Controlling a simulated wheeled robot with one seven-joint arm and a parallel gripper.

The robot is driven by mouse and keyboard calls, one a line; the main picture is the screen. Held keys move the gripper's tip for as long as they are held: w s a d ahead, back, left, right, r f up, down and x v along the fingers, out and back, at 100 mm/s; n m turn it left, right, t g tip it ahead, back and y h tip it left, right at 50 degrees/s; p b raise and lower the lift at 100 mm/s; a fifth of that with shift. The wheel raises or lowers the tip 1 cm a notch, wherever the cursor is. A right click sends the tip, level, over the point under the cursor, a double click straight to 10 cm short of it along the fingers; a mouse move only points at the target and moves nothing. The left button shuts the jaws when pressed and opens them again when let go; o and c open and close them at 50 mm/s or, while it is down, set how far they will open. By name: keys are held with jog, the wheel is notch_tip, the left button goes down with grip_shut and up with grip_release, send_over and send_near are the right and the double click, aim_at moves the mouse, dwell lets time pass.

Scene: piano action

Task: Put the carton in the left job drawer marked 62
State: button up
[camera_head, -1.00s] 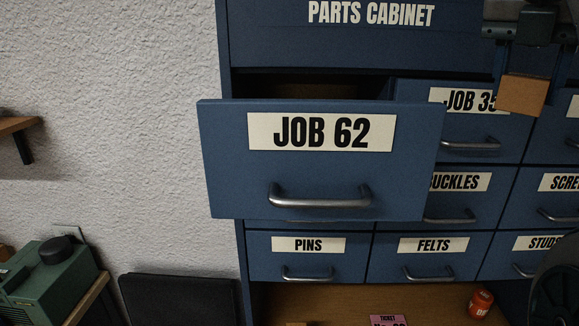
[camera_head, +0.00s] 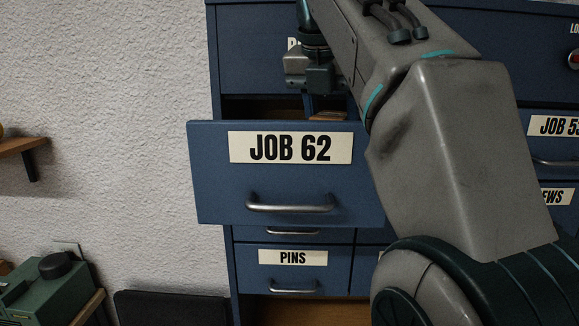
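The JOB 62 drawer (camera_head: 290,190) is pulled out at the left of the cabinet, its labelled front facing me. My gripper (camera_head: 328,106) hangs over the open drawer, behind its front panel, with its fingers pointing down. The small brown carton (camera_head: 328,116) shows as a sliver between the fingers, just above the top edge of the drawer front. My gripper appears shut on it. The lower part of the carton and the fingertips are hidden behind the drawer front, so I cannot tell whether the carton touches the drawer floor.
My arm covers the right middle of the view and hides several cabinet fronts. The PINS drawer (camera_head: 292,268) below is shut. A JOB 53 drawer (camera_head: 556,145) is at the right. A green machine (camera_head: 45,290) stands at lower left, below a wooden shelf (camera_head: 20,146).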

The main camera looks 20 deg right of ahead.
jog(key=w+a+f, duration=0.2)
jog(key=a, duration=0.1)
jog(key=w+a+f, duration=0.1)
jog(key=a, duration=0.1)
jog(key=shift+a+f, duration=0.2)
jog(key=shift+f, duration=2.1)
jog(key=shift+f, duration=0.2)
jog(key=o, duration=1.1)
jog(key=shift+c, duration=0.2)
jog(key=shift+r, duration=0.1)
jog(key=v, duration=0.7)
jog(key=shift+r, duration=0.35)
jog(key=shift+s, duration=0.1)
